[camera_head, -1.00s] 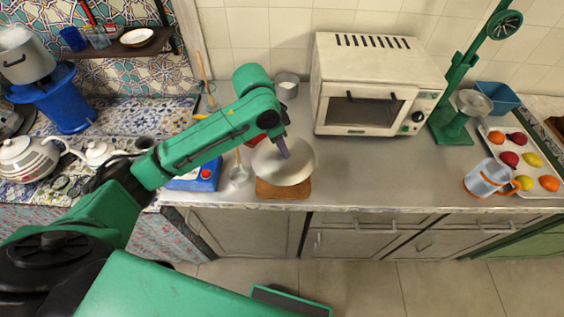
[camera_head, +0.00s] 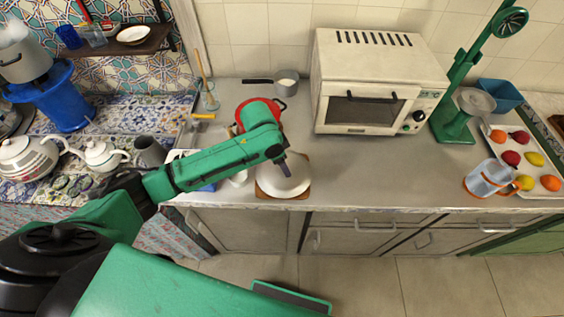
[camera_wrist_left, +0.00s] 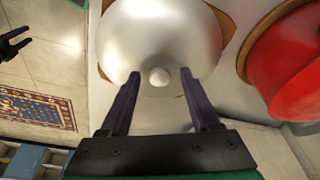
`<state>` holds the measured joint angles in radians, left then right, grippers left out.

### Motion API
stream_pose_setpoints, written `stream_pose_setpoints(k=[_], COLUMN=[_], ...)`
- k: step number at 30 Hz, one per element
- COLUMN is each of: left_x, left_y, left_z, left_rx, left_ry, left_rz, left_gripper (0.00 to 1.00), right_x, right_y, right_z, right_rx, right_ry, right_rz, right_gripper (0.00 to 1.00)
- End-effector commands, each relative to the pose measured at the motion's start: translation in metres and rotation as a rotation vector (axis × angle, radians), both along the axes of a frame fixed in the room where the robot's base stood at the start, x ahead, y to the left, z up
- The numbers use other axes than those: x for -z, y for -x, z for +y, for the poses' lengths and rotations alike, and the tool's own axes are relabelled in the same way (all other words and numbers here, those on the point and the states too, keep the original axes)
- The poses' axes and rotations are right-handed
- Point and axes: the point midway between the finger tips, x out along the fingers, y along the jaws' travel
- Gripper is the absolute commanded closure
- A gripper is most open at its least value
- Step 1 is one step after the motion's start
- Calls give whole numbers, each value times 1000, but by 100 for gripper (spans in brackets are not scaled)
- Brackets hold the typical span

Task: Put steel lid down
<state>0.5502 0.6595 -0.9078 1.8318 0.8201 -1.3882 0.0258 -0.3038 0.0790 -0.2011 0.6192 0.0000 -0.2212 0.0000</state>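The steel lid (camera_head: 284,182), a round pale metal dome, rests on a wooden board (camera_head: 263,191) near the counter's front edge. In the left wrist view the lid (camera_wrist_left: 120,40) fills the upper middle, with its round knob (camera_wrist_left: 159,77) facing the camera. My left gripper (camera_head: 286,168) is just above the lid. In the left wrist view the fingers of my left gripper (camera_wrist_left: 161,76) are apart, one on each side of the knob, with gaps showing. My right gripper (camera_wrist_left: 20,42) shows small at the left edge of that view, over the floor, its prongs apart.
A red pot (camera_head: 246,104) stands behind my forearm, and also shows in the wrist view (camera_wrist_left: 290,70). A small saucepan (camera_head: 286,82) is behind it. A toaster oven (camera_head: 365,85) stands to the right. The counter right of the board is clear.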

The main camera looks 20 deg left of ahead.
Motion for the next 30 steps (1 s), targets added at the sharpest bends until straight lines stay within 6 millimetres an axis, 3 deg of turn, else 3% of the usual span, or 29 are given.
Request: stream_pose_setpoints(k=[7,15,20,30], left_x=[-12,-80,-110,-117], left_y=[1,13,19,21], left_z=[2,16,22,24], left_rx=[-1,0,-1,-1], left_ry=[2,1,0,1], left_rz=[-1,-5,-3,1], left_gripper=[37,37,37,37], right_x=[1,8,10,10], right_y=[-2,-4,-4,-4], right_z=[-2,-3,-2,-2], right_rx=[1,1,1,1], right_ry=[3,3,3,2], right_rz=[-4,-7,-8,-8], right_gripper=[50,50,50,50])
